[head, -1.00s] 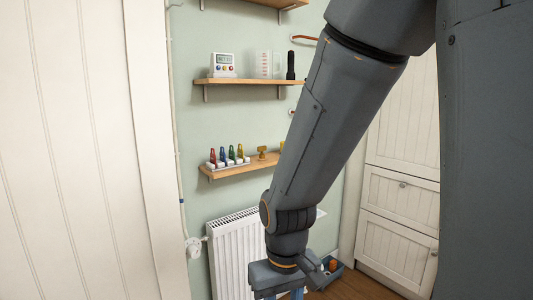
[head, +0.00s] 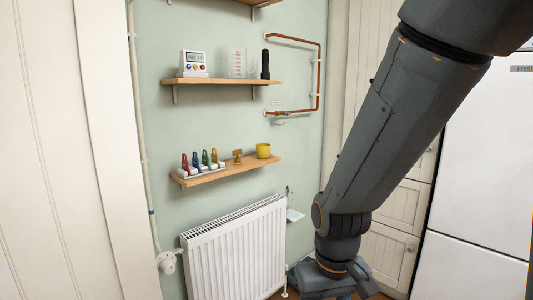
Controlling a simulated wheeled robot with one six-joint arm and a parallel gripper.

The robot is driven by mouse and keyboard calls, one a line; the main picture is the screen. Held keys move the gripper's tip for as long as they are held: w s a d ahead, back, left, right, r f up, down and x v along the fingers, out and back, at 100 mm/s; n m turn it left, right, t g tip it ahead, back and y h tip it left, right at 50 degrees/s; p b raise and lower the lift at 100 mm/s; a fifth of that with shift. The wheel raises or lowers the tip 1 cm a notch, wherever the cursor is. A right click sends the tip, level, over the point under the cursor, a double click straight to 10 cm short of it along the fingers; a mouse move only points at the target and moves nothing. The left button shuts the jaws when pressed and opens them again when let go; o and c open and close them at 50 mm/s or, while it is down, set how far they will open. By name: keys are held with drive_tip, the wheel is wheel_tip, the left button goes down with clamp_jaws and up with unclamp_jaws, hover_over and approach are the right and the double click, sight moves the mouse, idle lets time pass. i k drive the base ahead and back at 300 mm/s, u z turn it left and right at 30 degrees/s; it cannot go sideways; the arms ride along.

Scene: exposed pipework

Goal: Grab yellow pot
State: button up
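The yellow pot (head: 263,151) stands upright at the right end of the lower wooden shelf (head: 232,170), against the pale green wall. A small yellow-brown object (head: 238,156) stands just left of it. My gripper (head: 335,292) hangs low at the bottom of the head view, right of the radiator, well below and to the right of the pot. Its fingertips are cut off or hidden, so its opening cannot be seen.
A rack of coloured clips (head: 203,163) stands on the lower shelf's left part. The middle shelf (head: 222,82) holds a timer (head: 193,64), clear beakers and a black torch (head: 265,65). A white radiator (head: 236,252) is below; copper pipe (head: 319,75) runs upper right.

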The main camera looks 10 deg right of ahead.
sight(262, 149)
drive_tip(key=z, duration=0.45)
drive_tip(key=i, duration=2.2)
drive_tip(key=u, duration=0.45)
